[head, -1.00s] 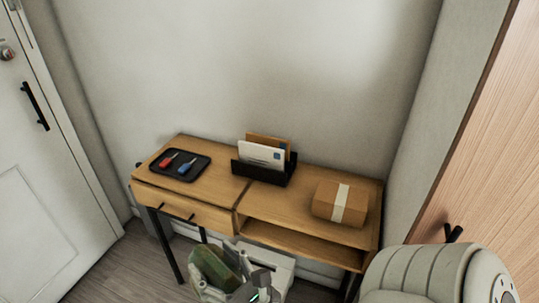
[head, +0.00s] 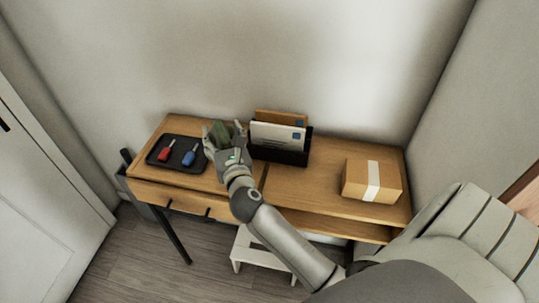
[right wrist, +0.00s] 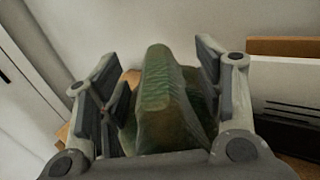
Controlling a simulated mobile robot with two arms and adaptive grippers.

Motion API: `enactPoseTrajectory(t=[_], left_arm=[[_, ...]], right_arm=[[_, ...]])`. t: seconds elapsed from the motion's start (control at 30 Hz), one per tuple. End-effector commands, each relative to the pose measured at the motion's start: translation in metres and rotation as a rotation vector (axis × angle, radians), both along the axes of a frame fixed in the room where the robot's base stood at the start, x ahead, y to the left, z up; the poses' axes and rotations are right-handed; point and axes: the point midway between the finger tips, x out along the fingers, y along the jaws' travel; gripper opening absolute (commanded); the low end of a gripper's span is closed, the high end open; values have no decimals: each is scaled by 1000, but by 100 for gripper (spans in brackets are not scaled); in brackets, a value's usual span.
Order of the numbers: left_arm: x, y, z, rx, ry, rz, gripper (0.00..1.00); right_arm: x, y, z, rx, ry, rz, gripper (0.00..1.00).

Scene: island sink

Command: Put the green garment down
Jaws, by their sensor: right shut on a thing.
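The green garment (right wrist: 168,100) is a folded, dark green bundle between the fingers of my right gripper in the right wrist view. In the head view the garment (head: 221,133) shows as a small green patch at the fingertips. My right gripper (head: 224,138) is shut on it, over the wooden desk (head: 325,177), between the black tray and the letter holder. I cannot tell whether the garment touches the desktop. My left gripper is not in view.
A black tray (head: 160,156) with a red key (head: 166,150) and a blue key (head: 190,155) lies left of the gripper. A black letter holder (head: 280,154) with envelopes stands close on its right. A cardboard box (head: 372,181) sits farther right, with bare desktop between. A white stool (head: 262,258) stands below.

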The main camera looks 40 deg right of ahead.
Motion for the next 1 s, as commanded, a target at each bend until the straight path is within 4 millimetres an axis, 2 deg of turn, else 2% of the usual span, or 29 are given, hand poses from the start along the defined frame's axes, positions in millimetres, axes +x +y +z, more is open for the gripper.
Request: enactPoseTrajectory(t=[0.07,0.13,0.33,0.5,0.8,1.0], left_arm=[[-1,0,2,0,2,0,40],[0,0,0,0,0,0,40],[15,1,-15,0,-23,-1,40],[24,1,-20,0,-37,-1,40],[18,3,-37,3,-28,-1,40],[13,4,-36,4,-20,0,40]], right_arm=[[10,-4,6,1,0,-15,36],[14,-5,3,1,3,-22,36],[15,-7,-36,0,7,-26,36],[15,-7,-55,0,3,-26,36],[15,-6,-92,-1,5,-25,35],[15,-6,-93,2,2,-25,35]])
